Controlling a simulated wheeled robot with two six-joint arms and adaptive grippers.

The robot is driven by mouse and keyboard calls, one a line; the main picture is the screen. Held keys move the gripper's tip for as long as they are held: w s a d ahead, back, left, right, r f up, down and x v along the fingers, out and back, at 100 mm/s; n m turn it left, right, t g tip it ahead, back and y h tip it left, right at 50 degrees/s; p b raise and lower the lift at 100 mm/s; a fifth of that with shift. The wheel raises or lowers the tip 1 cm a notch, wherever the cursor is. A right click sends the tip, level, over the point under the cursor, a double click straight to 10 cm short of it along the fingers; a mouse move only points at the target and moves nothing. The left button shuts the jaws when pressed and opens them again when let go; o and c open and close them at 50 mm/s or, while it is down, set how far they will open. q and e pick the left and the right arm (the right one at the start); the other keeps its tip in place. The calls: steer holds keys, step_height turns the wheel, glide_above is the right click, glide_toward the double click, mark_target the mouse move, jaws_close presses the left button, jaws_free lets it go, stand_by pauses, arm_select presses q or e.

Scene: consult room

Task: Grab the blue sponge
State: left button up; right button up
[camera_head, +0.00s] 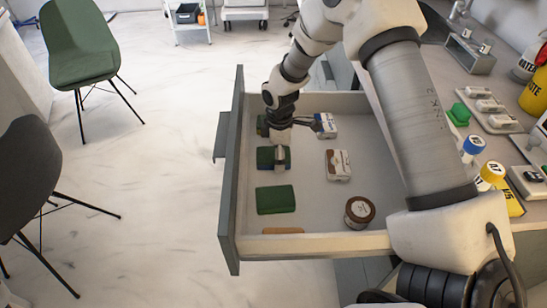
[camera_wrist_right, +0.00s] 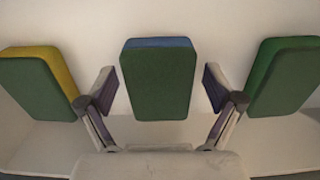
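The blue sponge (camera_wrist_right: 158,82) lies in the open drawer, blue at one edge with a dark green face toward the camera; it also shows in the head view (camera_head: 264,158) as the middle of a column of sponges, partly covered by my gripper. My right gripper (camera_wrist_right: 159,88) is open, with one finger on each side of this sponge and a visible gap to both. In the head view the right gripper (camera_head: 281,158) is down in the drawer over the sponge. My left gripper is not in view.
A green sponge (camera_wrist_right: 285,78) and a yellow-and-green sponge (camera_wrist_right: 38,80) flank it. The drawer (camera_head: 330,242) also holds small white packs (camera_head: 338,165) and a round brown-lidded jar (camera_head: 359,212). Its front panel (camera_head: 230,190) stands left of the sponges. Chairs (camera_head: 84,45) stand farther left.

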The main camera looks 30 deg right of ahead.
steer(key=c, duration=0.5)
steer(key=shift+o, duration=0.2)
